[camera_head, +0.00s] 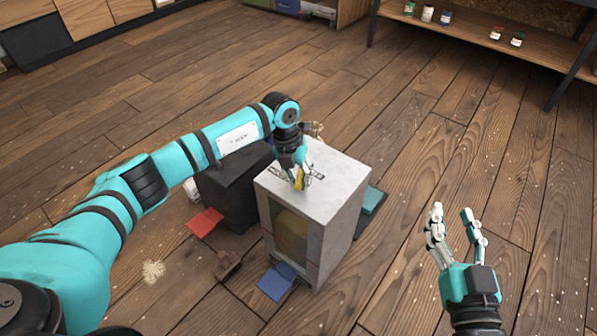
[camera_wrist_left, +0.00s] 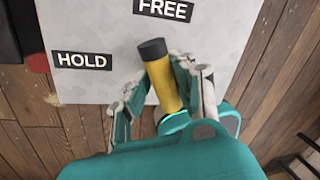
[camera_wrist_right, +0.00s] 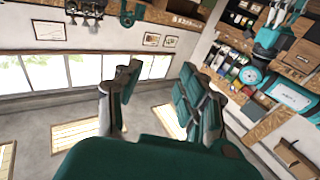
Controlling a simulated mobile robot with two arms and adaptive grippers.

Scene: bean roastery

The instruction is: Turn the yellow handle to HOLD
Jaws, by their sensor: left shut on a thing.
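The yellow handle (camera_wrist_left: 163,82) has a black tip and lies across the light grey top (camera_wrist_left: 95,28) of a box. Its tip points up in the left wrist view, just below the FREE label (camera_wrist_left: 165,9). The HOLD label (camera_wrist_left: 83,61) is to its left, apart from the tip. My left gripper (camera_wrist_left: 158,90) is shut on the handle, with fingers on both sides. In the head view, the left gripper (camera_head: 298,178) is over the box top (camera_head: 335,172) and only a bit of the yellow handle (camera_head: 299,184) shows. My right gripper (camera_head: 455,215) is open and empty, right of the box.
A dark box (camera_head: 228,195) stands left of the light box. A red piece (camera_head: 205,222), a blue piece (camera_head: 276,282) and a teal piece (camera_head: 372,200) lie around them. A shelf (camera_head: 470,30) stands at the back right. The wooden floor between is mostly clear.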

